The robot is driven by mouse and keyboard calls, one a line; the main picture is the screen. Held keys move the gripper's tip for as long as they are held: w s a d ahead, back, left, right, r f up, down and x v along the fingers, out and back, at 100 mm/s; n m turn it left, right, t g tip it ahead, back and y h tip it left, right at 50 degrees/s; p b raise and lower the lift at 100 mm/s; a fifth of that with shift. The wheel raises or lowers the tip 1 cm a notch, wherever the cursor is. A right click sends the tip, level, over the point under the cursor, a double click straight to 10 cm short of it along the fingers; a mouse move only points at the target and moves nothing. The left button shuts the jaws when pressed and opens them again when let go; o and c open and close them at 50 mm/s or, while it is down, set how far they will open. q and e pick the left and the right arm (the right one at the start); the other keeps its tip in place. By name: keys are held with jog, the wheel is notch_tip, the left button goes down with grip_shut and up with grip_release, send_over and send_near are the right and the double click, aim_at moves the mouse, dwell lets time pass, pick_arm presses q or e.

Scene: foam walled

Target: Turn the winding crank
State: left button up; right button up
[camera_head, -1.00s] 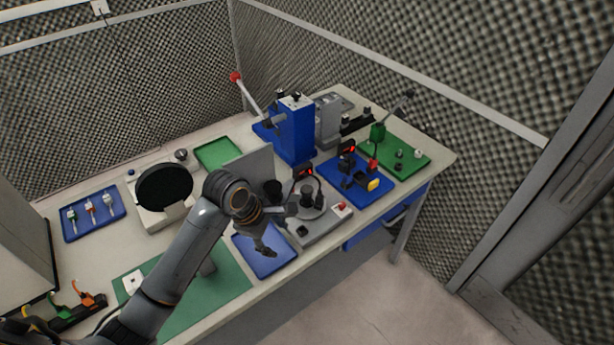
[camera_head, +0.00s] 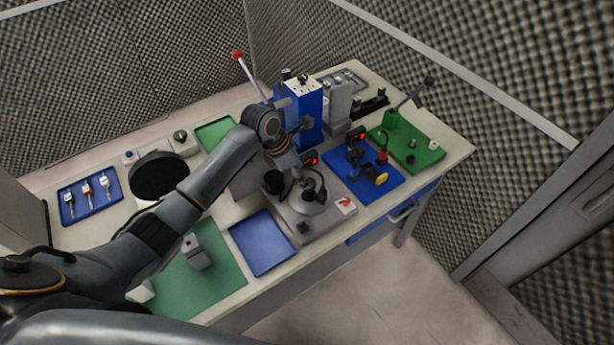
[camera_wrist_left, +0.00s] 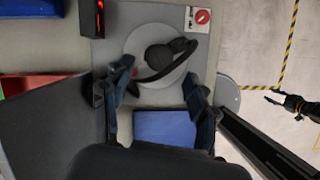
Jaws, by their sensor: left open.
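A grey winding station (camera_head: 329,221) stands on the table near its front edge, with a round grey disc on top. In the left wrist view the disc (camera_wrist_left: 141,42) carries a dark round hub (camera_wrist_left: 158,57) and a curved black piece that looks like the crank (camera_wrist_left: 180,66). My left gripper (camera_head: 300,185) is above the station. In the wrist view the open left gripper (camera_wrist_left: 156,88) has one finger on each side below the hub, holding nothing. Contact with the crank cannot be told. A dark gripper-like shape, probably my right gripper (camera_wrist_left: 285,101), shows over the floor.
A blue tray (camera_head: 262,243) lies just left of the station, beside a green mat (camera_head: 218,275). A blue board (camera_head: 362,183) with small parts is to the right. A tall blue press (camera_head: 305,107) stands behind. A red display (camera_head: 311,161) is close to the gripper.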

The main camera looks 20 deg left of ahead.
pick_arm(q)
jog(key=x, duration=0.3)
jog(key=shift+w+d+f, duration=0.1)
jog(key=shift+w+f, duration=0.05)
jog(key=shift+f, duration=0.15)
jog(key=shift+f+p, duration=0.2)
jog(key=shift+p, duration=0.1)
jog(key=shift+d+f, duration=0.1)
jog(key=shift+f, duration=0.1)
jog(key=c, duration=1)
jog(key=shift+c, duration=0.8)
pick_arm(e)
jog(key=w, duration=0.1)
jog(key=w+r, duration=0.1)
jog(key=w, duration=0.1)
jog(key=shift+a, duration=0.2)
pick_arm(q)
jog(key=shift+m+h, duration=0.3)
jog(key=shift+m, duration=0.4)
